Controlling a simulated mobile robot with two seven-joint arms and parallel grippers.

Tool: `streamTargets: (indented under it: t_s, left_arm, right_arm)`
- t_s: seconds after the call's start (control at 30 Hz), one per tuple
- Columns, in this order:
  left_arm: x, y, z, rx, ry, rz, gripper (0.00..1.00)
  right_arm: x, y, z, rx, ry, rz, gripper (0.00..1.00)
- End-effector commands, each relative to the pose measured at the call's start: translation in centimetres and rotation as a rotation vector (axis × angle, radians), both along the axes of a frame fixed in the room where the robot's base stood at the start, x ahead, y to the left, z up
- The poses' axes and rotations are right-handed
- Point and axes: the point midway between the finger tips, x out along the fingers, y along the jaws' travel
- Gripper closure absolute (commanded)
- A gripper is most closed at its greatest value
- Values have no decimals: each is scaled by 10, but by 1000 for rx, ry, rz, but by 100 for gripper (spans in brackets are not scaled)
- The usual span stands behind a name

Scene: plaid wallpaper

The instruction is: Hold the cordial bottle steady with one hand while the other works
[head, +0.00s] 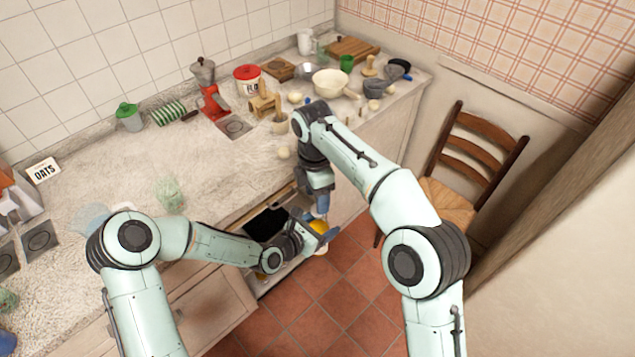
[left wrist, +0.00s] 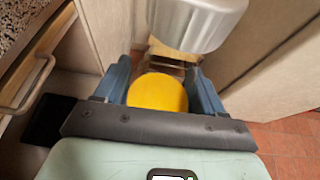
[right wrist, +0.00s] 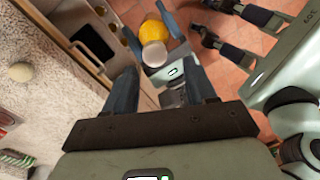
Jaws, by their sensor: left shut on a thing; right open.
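The cordial bottle (head: 319,225) shows as a rounded yellow-orange body, mostly hidden by my grippers in the head view. My left gripper (head: 327,234) is shut on it, in front of the counter and above the floor. In the left wrist view the yellow body (left wrist: 157,92) sits between both fingers. In the right wrist view the bottle (right wrist: 153,32) has a pale round end facing that camera. My right gripper (head: 321,208) is open, just above the bottle, pointing down. Its fingers (right wrist: 163,88) have nothing between them. The bottle's lower part is hidden.
A dark patch (head: 266,226) shows at the counter front. A wooden chair (head: 465,165) stands right. The tiled floor (head: 335,300) is clear below.

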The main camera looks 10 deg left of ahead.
Motion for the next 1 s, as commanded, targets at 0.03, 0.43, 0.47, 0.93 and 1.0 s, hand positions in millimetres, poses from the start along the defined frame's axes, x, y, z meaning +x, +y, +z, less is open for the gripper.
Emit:
streamTargets:
  t_s: [0.03, 0.43, 0.47, 0.93, 1.0]
  left_arm:
    - [1, 0, 2, -1, -5, 0, 100]
    - [1, -1, 2, -1, -4, -1, 100]
    - [1, -1, 2, -1, -4, -1, 100]
    - [1, -1, 2, -1, -4, -1, 100]
    - [1, -1, 2, -1, -4, -1, 100]
  right_arm:
    - [0, 1, 2, -9, -7, -117, 44]
    - [2, 0, 15, -57, -54, -1106, 44]
    - [2, 0, 16, -59, -58, -1181, 44]
    - [5, 0, 34, -59, -82, -1957, 44]
    - [5, 0, 33, -60, -83, -1985, 44]
